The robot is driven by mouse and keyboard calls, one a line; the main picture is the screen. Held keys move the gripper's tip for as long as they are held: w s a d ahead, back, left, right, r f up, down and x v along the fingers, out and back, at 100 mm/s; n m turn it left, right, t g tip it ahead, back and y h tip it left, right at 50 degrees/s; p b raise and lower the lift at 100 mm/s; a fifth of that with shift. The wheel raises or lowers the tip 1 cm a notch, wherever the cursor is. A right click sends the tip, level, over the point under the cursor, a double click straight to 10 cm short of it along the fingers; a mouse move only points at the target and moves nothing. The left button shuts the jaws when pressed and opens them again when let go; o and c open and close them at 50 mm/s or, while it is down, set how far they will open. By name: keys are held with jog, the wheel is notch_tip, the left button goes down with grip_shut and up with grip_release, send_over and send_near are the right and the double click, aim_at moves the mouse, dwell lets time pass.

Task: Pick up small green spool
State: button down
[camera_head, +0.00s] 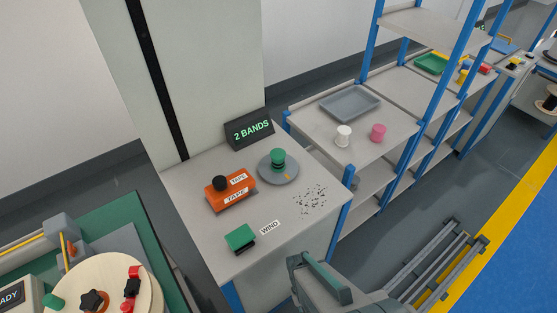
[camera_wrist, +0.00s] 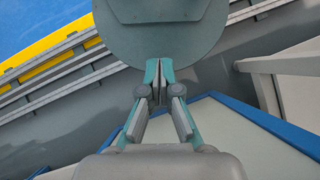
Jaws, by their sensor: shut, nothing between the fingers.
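A small green spool (camera_head: 278,158) stands upright on a round grey plate (camera_head: 284,174) on the grey worktop, in the head view. It does not show in the wrist view. In the wrist view my gripper (camera_wrist: 160,68) has its teal-tipped fingers together, with nothing held between them. It is apart from the spool. In the head view part of my arm shows at the bottom centre; the fingertips are not clear there.
An orange tape block with a black knob (camera_head: 231,191) and a green WIND button (camera_head: 240,237) share the worktop. A dark "2 BANDS" sign (camera_head: 251,131) stands behind. White (camera_head: 343,136) and pink (camera_head: 378,132) spools and a grey tray (camera_head: 350,103) are on the shelf right.

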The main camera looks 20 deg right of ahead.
jog(key=shift+c, duration=2.2)
grip_release()
